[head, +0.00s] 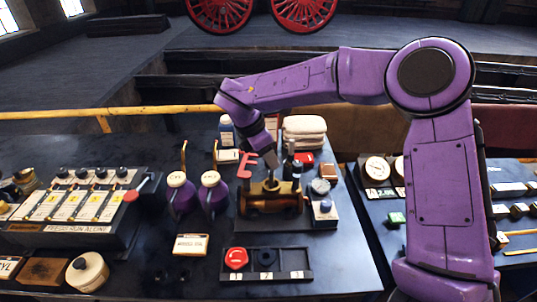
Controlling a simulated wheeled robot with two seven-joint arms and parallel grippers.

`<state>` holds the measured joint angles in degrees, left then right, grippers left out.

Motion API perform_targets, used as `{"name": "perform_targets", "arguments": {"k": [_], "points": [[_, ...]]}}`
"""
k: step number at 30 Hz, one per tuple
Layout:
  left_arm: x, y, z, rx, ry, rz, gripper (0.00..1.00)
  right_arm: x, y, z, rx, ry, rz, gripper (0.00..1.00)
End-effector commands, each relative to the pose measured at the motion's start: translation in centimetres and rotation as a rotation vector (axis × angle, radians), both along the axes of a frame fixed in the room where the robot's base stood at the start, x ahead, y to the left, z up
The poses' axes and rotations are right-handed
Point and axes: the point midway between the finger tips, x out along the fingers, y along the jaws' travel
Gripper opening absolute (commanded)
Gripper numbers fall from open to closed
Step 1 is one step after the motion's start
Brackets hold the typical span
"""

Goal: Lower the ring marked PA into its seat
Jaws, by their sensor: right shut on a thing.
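My right arm comes in from the right, and its gripper (270,165) points down over the brass valve body (268,204) on the bench. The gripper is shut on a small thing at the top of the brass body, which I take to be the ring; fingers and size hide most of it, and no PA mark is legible. I cannot tell whether the ring touches the seat. The seat is hidden under the gripper. My left gripper is not in view.
Two purple-bodied oil cans (213,193) stand left of the brass body. A numbered tray (294,275) with a red knob (236,258) lies in front. A red E-shaped piece (246,165) is close beside the gripper. White folded cloths (304,130) and small bottles crowd behind.

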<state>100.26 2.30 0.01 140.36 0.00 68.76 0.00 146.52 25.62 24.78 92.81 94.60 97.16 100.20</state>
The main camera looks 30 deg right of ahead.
Motion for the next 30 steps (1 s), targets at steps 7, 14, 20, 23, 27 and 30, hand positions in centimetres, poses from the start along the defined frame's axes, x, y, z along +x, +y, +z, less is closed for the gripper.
{"name": "perform_targets", "arguments": {"k": [7,14,20,23,27,30], "points": [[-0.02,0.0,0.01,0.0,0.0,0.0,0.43,-0.01,0.0,0.02,0.0,0.0,0.0,0.06],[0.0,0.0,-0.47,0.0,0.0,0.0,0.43,0.12,-0.06,-0.32,0.0,0.0,-0.001,0.06],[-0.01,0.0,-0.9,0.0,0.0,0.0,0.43,0.3,-0.13,-0.59,0.0,-0.001,-0.002,0.06],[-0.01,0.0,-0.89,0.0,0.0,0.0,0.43,0.32,-0.15,-0.55,0.0,0.0,-0.001,0.06],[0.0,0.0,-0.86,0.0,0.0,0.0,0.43,0.32,-0.14,-0.53,0.0,0.0,-0.001,0.06],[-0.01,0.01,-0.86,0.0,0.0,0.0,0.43,0.31,-0.14,-0.53,0.0,0.0,-0.001,0.06]]}}
